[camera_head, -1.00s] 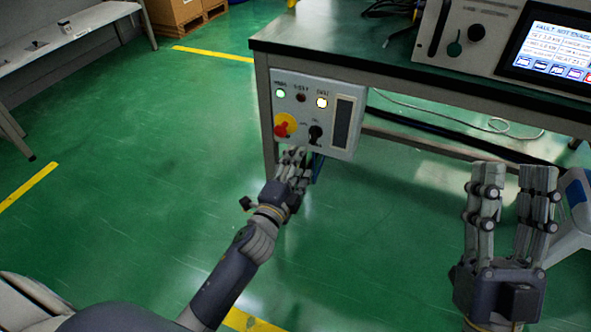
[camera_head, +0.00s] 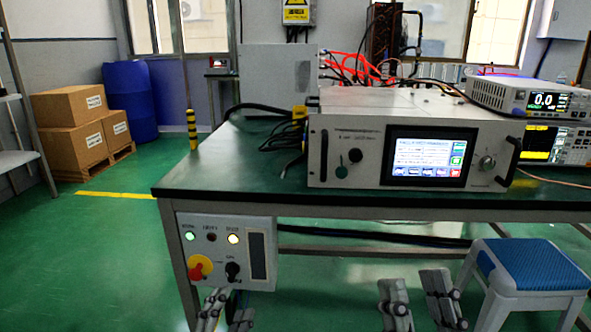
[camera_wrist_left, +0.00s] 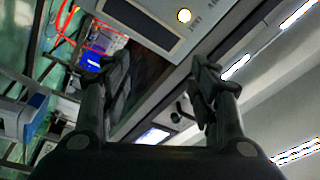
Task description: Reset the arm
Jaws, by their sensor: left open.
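My left gripper (camera_head: 226,308) is at the lower edge of the head view, just below the control box (camera_head: 228,250) on the table's front left. In the left wrist view its two fingers (camera_wrist_left: 160,85) stand apart with nothing between them. The box has a green lamp, a dark lamp, a lit yellowish lamp, a red knob on yellow (camera_head: 198,268) and a black switch (camera_head: 232,271). My right gripper (camera_head: 424,300) is at the lower edge, right of centre, its fingers apart and empty. Both arms are mostly out of the head view.
The table (camera_head: 240,165) carries a generator unit (camera_head: 410,150) with a lit screen, and instruments (camera_head: 525,98) at the right. A blue-topped stool (camera_head: 530,265) stands close to my right gripper. Boxes (camera_head: 80,125) and a barrel (camera_head: 130,100) stand far left. Floor at left is clear.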

